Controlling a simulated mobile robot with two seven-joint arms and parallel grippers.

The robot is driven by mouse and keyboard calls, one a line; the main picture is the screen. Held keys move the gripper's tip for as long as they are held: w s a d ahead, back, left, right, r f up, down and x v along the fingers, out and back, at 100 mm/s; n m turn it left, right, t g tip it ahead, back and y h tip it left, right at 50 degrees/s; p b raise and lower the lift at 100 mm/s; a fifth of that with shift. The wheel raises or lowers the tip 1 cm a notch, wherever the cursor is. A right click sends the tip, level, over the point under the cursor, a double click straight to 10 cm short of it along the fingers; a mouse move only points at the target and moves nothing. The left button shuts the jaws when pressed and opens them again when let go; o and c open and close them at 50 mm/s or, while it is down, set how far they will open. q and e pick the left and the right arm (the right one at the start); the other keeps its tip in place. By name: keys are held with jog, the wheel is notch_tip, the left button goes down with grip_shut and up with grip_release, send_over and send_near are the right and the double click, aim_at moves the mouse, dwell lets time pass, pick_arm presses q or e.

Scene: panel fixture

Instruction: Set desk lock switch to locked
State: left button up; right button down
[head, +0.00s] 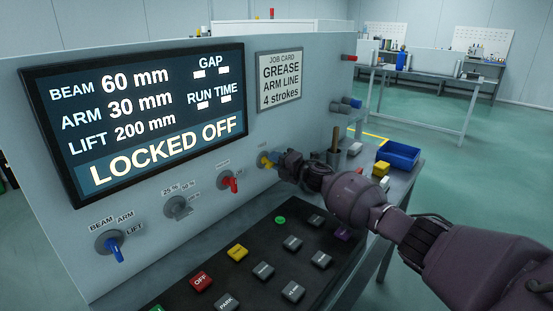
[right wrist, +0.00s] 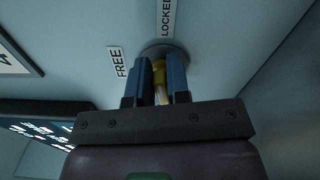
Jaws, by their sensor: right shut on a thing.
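The desk lock switch (head: 265,161) is a yellow handle on a round grey base at the right end of the panel's switch row. In the right wrist view the yellow handle (right wrist: 159,72) sits between the two blue fingers of my right gripper (right wrist: 161,60). My right gripper (head: 278,163) is shut on this handle. A FREE label (right wrist: 117,62) is to the left of the base and a LOCKED label (right wrist: 168,17) is above it in that view. The fingers partly hide the handle, so its exact pointing is hard to tell. My left gripper is not in view.
The screen (head: 140,115) reads LOCKED OFF in its bottom band. A red switch (head: 230,183), a grey knob (head: 178,207) and a blue switch (head: 114,245) are to the left. A dark button desk (head: 255,270) lies below. A blue bin (head: 400,154) stands at the right.

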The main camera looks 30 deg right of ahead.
jog(key=shift+f+m, duration=0.2)
jog(key=shift+m, duration=1)
jog(key=c, duration=1.2)
grip_release()
jog(key=shift+o, duration=0.2)
jog(key=p+v, duration=0.3)
jog(key=v, duration=0.8)
